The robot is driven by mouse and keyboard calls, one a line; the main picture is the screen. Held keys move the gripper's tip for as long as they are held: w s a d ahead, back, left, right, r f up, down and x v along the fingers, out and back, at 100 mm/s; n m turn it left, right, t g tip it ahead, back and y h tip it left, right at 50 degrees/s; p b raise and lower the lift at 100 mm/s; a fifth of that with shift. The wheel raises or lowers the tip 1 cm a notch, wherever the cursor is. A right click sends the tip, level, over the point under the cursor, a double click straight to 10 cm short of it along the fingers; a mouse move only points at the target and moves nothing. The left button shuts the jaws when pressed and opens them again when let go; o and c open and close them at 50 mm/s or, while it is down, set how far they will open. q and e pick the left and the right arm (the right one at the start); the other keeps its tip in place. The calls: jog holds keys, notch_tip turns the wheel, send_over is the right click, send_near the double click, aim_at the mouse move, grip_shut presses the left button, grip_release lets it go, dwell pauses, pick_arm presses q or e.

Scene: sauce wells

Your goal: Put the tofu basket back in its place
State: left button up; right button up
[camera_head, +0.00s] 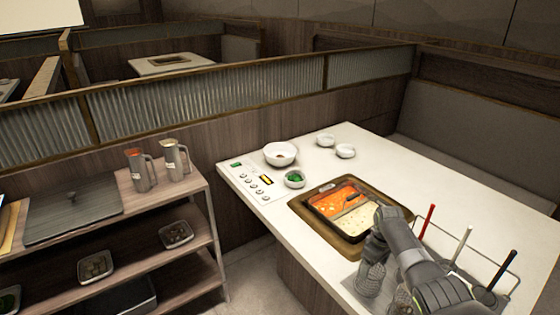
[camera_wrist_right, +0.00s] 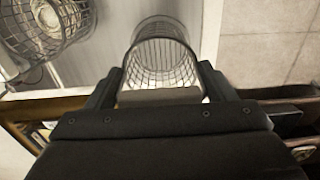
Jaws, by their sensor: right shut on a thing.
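My right gripper (camera_head: 374,246) reaches in from the lower right, beside the hot pot. It is shut on a wire-mesh basket (camera_wrist_right: 163,58), seen between the fingers in the right wrist view; in the head view this basket (camera_head: 369,279) hangs below the gripper. A second mesh basket (camera_wrist_right: 45,28) is close beside it, left in the wrist view. A wire rack (camera_head: 513,285) at the table's right holds sticks with red (camera_head: 428,219), white (camera_head: 461,244) and black (camera_head: 503,270) handles. My arm hides part of the rack. No tofu is clearly visible. My left gripper is out of view.
The divided hot pot (camera_head: 311,207), with red and pale broths, is set in the white table (camera_head: 470,190). Several bowls (camera_head: 281,154) stand behind it. A shelf cart (camera_head: 170,213) with jugs stands at left. The table's far right is clear.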

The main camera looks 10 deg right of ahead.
jog(key=shift+f, duration=0.3)
dwell(0.6)
jog(key=o, duration=1.1)
jog(key=shift+r, duration=0.1)
notch_tip(320, 180, up, 11)
jog(key=p, duration=1.1)
